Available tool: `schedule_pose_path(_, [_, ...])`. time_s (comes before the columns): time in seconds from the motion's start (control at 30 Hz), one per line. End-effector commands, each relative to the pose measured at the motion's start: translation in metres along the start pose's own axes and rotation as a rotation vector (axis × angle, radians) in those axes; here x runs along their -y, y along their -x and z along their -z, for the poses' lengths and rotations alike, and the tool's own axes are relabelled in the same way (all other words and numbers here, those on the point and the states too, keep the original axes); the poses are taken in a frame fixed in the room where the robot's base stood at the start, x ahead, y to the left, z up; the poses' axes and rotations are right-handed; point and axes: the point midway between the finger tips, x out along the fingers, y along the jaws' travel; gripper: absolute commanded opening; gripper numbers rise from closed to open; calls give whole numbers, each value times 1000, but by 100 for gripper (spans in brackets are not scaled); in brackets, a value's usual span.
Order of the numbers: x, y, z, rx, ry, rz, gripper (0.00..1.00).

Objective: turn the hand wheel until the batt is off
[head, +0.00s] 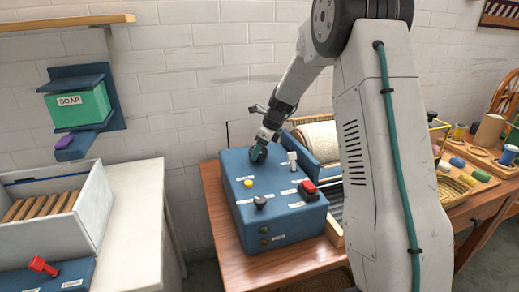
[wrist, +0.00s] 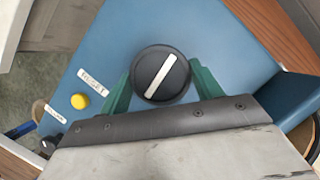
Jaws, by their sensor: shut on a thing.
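A round black wheel (wrist: 150,66) with a white bar across its face is on top of the blue machine box (head: 238,198). In the wrist view the bar is tilted, its upper end to the right. My gripper (wrist: 161,80) has a green finger on each side of the wheel and is shut on it. In the head view my gripper (head: 258,151) is at the box's back edge, with the dark wheel just beside it. A cream, fluffy batt (head: 318,138) lies in the blue-sided part right of the box, partly hidden by my arm.
The box top has a yellow button (head: 248,183), a black knob (head: 260,201), a white-topped lever (head: 292,157) and a red switch (head: 308,187). A white bin (head: 80,222) stands on the left counter. A wooden tray (head: 470,178) of coloured spools lies right of my arm.

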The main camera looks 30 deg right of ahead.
Motion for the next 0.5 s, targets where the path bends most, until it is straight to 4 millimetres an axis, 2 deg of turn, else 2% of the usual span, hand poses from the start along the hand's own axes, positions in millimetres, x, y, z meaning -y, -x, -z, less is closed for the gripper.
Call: schedule_pose_path(0.5, [3, 0, -1, 1, 432, -180, 42])
